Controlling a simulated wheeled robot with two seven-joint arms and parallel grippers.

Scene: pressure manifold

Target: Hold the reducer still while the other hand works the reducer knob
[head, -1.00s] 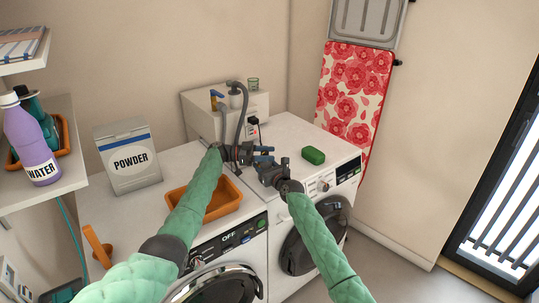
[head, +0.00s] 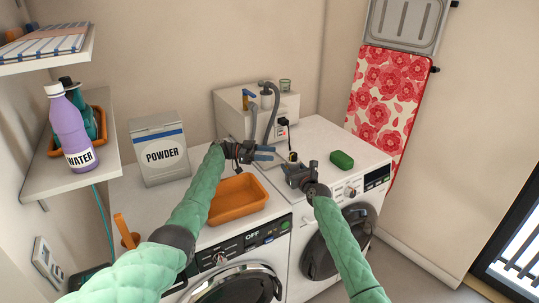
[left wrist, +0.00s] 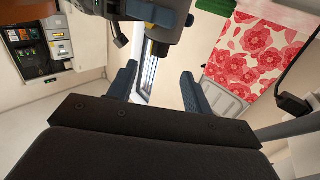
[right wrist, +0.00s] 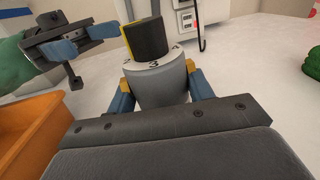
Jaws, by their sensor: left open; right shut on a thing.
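The reducer (right wrist: 160,84) is a grey cylinder with a numbered collar, upright in the right wrist view. Its black reducer knob (right wrist: 146,40) has a yellow stripe and stands on top. My right gripper (right wrist: 160,92) is shut around the reducer body; in the head view this gripper (head: 292,172) is above the right washer. My left gripper (head: 266,153) is open and empty, to the left of the knob and apart from it. It also shows at upper left in the right wrist view (right wrist: 84,42). The knob (left wrist: 158,44) appears beyond the left fingers in the left wrist view.
A box with a tap and hoses (head: 255,110) stands behind the grippers. An orange tray (head: 238,200) lies below my left forearm, with a powder box (head: 160,152) beside it. A green sponge (head: 342,160) lies right of my right gripper. The white top around it is clear.

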